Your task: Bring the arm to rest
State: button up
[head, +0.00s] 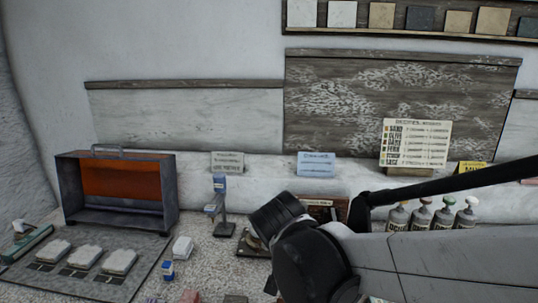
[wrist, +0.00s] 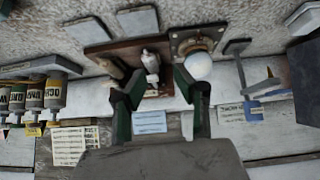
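My gripper (wrist: 158,88) is open in the wrist view, its two dark green-edged fingers spread with nothing held between them. A white plaster sphere (wrist: 199,66) sits on a square dark base (wrist: 186,38), close beside the right fingertip; I cannot tell whether they touch. My arm (head: 430,262) reaches in from the right in the head view, and its black wrist hides the fingers and the sphere there.
A wooden stand (wrist: 128,52) with tools lies beyond the fingers. Labelled bottles (head: 421,217) stand right, behind my arm. A blue-and-grey gauge stand (head: 221,207), an orange-lined box (head: 118,188) and a tray with white blocks (head: 95,281) are left. Cards line the back wall.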

jog(key=s+d+n+g+y, duration=0.1)
jog(key=s+d, duration=1.5)
jog(key=s, duration=0.1)
jog(key=shift+s+d+r, duration=0.2)
jog(key=shift+s+r, duration=0.1)
jog(key=shift+r, duration=0.1)
